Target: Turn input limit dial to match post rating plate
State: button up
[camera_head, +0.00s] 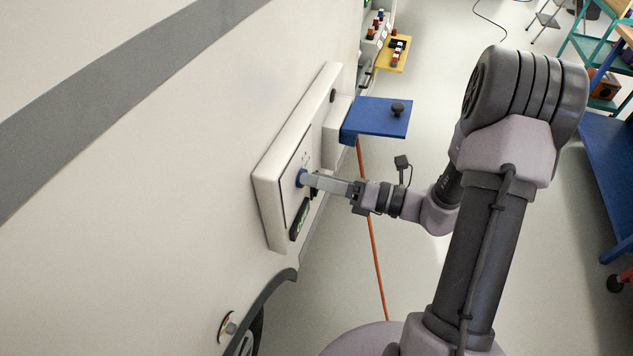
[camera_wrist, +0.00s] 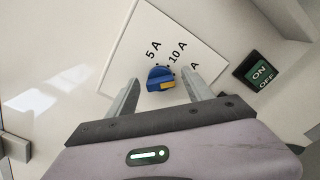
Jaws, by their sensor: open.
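The input limit dial (camera_wrist: 158,75) is a blue knob with a yellow mark, on a white label plate (camera_wrist: 118,60) printed "5 A", "10 A" and a third value partly hidden behind my right finger. The yellow mark points to the lower right in the wrist view, towards that third value's side; the exact setting is unclear. My gripper (camera_wrist: 161,84) is open, with one finger on each side of the dial. Contact cannot be told. In the head view the dial (camera_head: 300,178) shows blue at the tip of my gripper (camera_head: 308,178). I see no readable post rating plate.
A green ON/OFF switch (camera_wrist: 260,71) sits right of the label plate. The panel (camera_head: 271,205) stands out from the motorhome's wall. A blue shelf (camera_head: 378,115) with a black knob juts out beyond it. An orange cable (camera_head: 372,245) hangs to the floor behind my gripper.

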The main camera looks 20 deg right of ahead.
jog(key=shift+w+a, duration=0.15)
jog(key=shift+a, duration=0.05)
jog(key=shift+c, duration=0.2)
grip_shut()
jog(key=shift+s+a+n+b, duration=0.1)
jog(key=shift+n+b, duration=1)
jog(key=shift+n, duration=1.05)
jog(key=shift+s+n+b, duration=0.1)
jog(key=shift+n+b, duration=1)
jog(key=shift+n, duration=1.05)
jog(key=shift+r, duration=0.1)
